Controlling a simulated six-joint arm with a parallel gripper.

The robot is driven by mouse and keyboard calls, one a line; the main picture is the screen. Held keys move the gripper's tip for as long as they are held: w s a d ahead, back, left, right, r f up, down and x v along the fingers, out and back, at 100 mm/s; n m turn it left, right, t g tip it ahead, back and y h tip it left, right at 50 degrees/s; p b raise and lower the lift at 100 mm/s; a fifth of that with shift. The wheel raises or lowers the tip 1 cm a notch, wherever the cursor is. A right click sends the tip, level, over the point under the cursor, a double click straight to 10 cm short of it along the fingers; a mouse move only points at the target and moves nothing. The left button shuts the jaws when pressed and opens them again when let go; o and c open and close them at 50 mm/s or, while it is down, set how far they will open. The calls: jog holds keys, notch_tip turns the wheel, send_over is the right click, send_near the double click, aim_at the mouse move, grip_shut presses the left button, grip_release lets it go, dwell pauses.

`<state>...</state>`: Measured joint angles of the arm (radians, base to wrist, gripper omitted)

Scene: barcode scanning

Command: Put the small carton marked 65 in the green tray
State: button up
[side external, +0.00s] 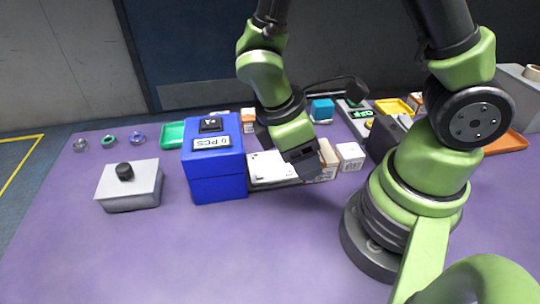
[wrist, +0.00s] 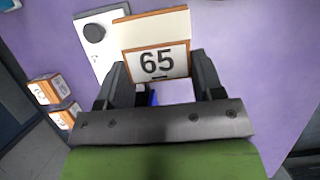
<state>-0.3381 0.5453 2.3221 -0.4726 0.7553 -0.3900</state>
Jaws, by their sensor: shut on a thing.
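The small carton marked 65 (wrist: 157,62) is white with orange-brown edges. In the wrist view it sits between the two fingers of my gripper (wrist: 160,80), which is shut on it, with the number facing the camera. In the side view my gripper (side external: 308,168) is low over the middle of the table, right of the blue box, and partly hides a tan-and-white carton (side external: 328,154) at its fingers. The green tray (side external: 172,134) lies at the back left, behind the blue box, which partly covers it. The tray is not visible in the wrist view.
The tall blue box (side external: 213,170) reading 0 PCS stands between my gripper and the green tray. A grey box with a black knob (side external: 130,185) is at left. A white plate (side external: 268,168) and a white carton (side external: 350,156) flank my gripper. The front table is clear.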

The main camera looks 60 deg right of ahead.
notch_tip(320, 180, up, 6)
jog(key=w+m+y, duration=0.2)
jog(key=w+m, duration=0.4)
jog(key=m, duration=0.1)
jog(key=w+a+m+y, duration=0.1)
jog(key=w+m+y, duration=0.1)
jog(key=w+m, duration=0.4)
jog(key=w+a+m+y, duration=0.1)
jog(key=w+m+y, duration=0.2)
jog(key=w+m, duration=0.4)
jog(key=shift+w+f+m+t, duration=0.2)
jog(key=shift+f+m+t, duration=0.1)
jog(key=shift+t, duration=0.1)
jog(key=w+d+m+t+h, duration=0.1)
jog(key=w+d+m+t, duration=0.15)
jog(key=w+m, duration=0.6)
jog(key=w+d+m+t+h, duration=0.15)
jog(key=w+m+t, duration=0.3)
jog(key=m, duration=0.65)
jog(key=shift+m+y, duration=0.25)
jog(key=f, duration=1.4)
jog(key=shift+w+d+f, duration=0.1)
jog(key=shift+w+d, duration=0.3)
jog(key=shift+f+g, duration=0.15)
jog(key=shift+g, duration=0.15)
